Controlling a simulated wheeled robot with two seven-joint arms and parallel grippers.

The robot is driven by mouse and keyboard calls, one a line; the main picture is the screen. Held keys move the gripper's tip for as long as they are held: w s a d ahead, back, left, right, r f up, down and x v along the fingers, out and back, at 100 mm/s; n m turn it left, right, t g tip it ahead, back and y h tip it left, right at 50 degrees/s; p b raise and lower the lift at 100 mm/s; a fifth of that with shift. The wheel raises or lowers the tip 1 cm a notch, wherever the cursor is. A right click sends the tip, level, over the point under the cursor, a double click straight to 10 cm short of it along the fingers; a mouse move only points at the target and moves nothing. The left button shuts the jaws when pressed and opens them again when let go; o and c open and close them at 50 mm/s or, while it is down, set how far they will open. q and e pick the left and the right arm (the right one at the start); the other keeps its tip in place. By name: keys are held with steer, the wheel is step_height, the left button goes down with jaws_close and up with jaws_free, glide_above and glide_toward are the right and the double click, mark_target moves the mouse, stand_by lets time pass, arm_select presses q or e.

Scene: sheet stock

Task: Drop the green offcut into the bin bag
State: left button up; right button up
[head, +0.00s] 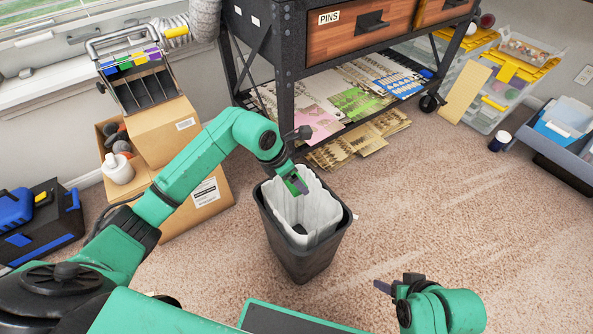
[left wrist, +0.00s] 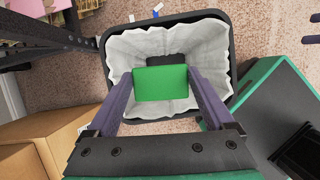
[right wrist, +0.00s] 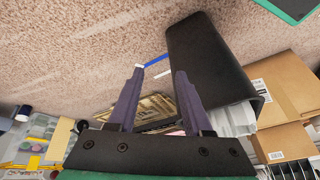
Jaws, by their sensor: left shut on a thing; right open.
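The green offcut (left wrist: 160,84) is a flat green rectangle between the fingers of my left gripper (left wrist: 161,74), which is shut on it. In the head view the offcut (head: 300,186) is small and partly hidden by my left gripper (head: 293,178), above the bag's mouth. The white bin bag (head: 318,203) lines a dark bin (head: 303,264) and is folded near its rim. In the left wrist view the bag (left wrist: 208,50) surrounds the offcut, with a dark patch inside. My right gripper (head: 384,287) is open and empty, low at the right; its parted fingers show in the right wrist view (right wrist: 160,72).
A dark metal bench (head: 287,100) with sheets on its low shelf stands behind the bin. Cardboard boxes (head: 205,205) are left of it. Yellow-lidded storage boxes (head: 488,112) and a grey-blue crate (head: 560,150) stand at right.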

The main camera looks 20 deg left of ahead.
arm_select(q)
step_height(320, 180, down, 5)
steer(key=b, duration=0.3)
steer(key=shift+f+b, duration=0.1)
steer(key=shift+b, duration=0.25)
arm_select(e)
steer(key=w+a+f+t+y, duration=0.3)
steer(key=a+f+t, duration=0.2)
steer(key=a, duration=0.4)
arm_select(q)
steer(key=o, duration=1.1)
steer(key=p, duration=0.4)
glide_toward(295, 188)
steer(key=w+a, duration=0.1)
steer(key=a, duration=0.1)
steer(key=shift+w+d+r, duration=0.1)
steer(key=shift+w+r, duration=0.05)
steer(key=shift+r, duration=0.1)
arm_select(e)
steer(key=s+d+r+g+h, duration=0.2)
steer(key=d+r+g, duration=0.2)
steer(key=d, duration=0.4)
steer(key=shift+s+d+r+g+h, duration=0.15)
steer(key=shift+s+g+h, duration=0.15)
steer(key=shift+h, duration=0.1)
